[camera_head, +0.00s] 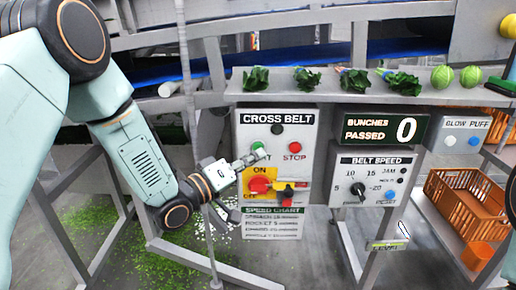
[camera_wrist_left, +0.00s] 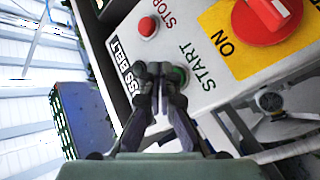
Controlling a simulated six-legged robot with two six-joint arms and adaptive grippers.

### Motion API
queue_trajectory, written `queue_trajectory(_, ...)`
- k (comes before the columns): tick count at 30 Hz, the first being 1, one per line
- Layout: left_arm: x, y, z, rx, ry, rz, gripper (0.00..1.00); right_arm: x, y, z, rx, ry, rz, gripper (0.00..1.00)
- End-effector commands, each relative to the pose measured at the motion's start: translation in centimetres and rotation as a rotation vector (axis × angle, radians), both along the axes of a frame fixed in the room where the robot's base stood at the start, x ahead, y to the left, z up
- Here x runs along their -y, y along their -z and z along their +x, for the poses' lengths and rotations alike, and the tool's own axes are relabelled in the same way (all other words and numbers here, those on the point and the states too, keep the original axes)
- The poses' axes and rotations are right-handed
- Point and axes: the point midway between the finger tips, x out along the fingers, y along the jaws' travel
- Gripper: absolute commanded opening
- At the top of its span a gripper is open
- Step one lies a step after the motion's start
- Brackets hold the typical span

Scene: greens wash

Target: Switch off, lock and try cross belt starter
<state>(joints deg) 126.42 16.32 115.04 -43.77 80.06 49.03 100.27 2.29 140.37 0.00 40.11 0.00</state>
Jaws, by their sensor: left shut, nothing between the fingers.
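The grey cross belt starter box (camera_head: 308,125) hangs at the centre of the head view. It has a green START button (camera_wrist_left: 179,75), a red STOP button (camera_head: 295,147) and a red rotary switch (camera_head: 260,185) on a yellow ON/OFF plate. My right gripper is not in view.
A belt speed box (camera_head: 374,180) and a bunches-passed display (camera_head: 380,130) reading 0 stand to the right. Greens lie on the ledge (camera_head: 330,97) above. An orange crate (camera_head: 470,205) is at right. Grey frame legs stand below.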

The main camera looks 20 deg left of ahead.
Motion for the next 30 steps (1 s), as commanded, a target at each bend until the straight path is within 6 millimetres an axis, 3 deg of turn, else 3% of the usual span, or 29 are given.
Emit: queue_trajectory(30,-0.3,0.0,1.1,0.0,0.0,0.0,0.0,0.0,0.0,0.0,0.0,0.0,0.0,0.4)
